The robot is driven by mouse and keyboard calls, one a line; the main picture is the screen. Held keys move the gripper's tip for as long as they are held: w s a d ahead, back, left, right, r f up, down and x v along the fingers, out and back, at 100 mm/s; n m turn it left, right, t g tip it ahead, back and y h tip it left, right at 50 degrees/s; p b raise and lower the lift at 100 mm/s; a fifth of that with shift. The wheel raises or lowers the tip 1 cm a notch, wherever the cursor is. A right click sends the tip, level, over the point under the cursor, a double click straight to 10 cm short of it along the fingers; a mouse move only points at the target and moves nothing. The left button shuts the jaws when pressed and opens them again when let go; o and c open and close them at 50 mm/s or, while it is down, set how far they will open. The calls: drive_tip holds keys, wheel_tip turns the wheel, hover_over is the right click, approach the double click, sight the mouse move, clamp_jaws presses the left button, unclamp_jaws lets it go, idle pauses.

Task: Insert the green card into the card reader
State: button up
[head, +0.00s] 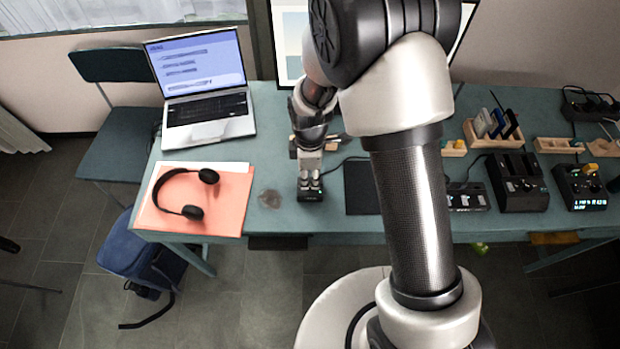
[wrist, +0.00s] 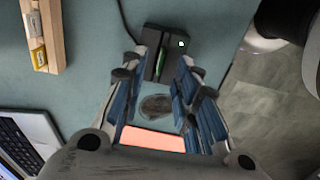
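A small black card reader (wrist: 172,45) with a slot and a lit greenish-white light sits on the table in the wrist view. The green card (wrist: 160,66) shows as a thin green strip standing in the slot, seen nearly edge-on. How deep it sits I cannot tell. My gripper (wrist: 163,58) is open, its blue-padded fingers apart on either side of the card, with visible gaps. In the head view my gripper (head: 310,182) points down over the reader (head: 311,195), near the table's front edge, and mostly hides it; the card cannot be made out there.
A laptop (head: 203,90) stands behind. A black pad (head: 361,187), several black devices and a wooden card rack (head: 477,141) lie to the right.

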wheel_tip(320, 180, up, 9)
idle(0.3)
idle(0.4)
wheel_tip(320, 180, up, 7)
drive_tip(key=m+t, duration=0.1)
drive_tip(key=m, duration=0.2)
hover_over(310, 183)
drive_tip(key=s+d, duration=0.2)
drive_tip(key=d, duration=0.1)
drive_tip(key=s+d+r+m+t, duration=0.1)
drive_tip(key=s+d+r+m, duration=0.45)
drive_tip(key=r, duration=0.35)
drive_tip(key=s+d+r+m+t, duration=0.1)
drive_tip(key=s+d+r+m, duration=0.1)
drive_tip(key=s+m, duration=0.2)
drive_tip(key=s+d+r+m+t, duration=0.1)
drive_tip(key=s+d+r+m, duration=0.1)
drive_tip(key=s+m, duration=0.3)
drive_tip(key=s+r, duration=0.1)
drive_tip(key=s, duration=0.2)
drive_tip(key=shift+t, duration=0.3)
drive_tip(key=shift+d, duration=0.1)
idle(0.4)
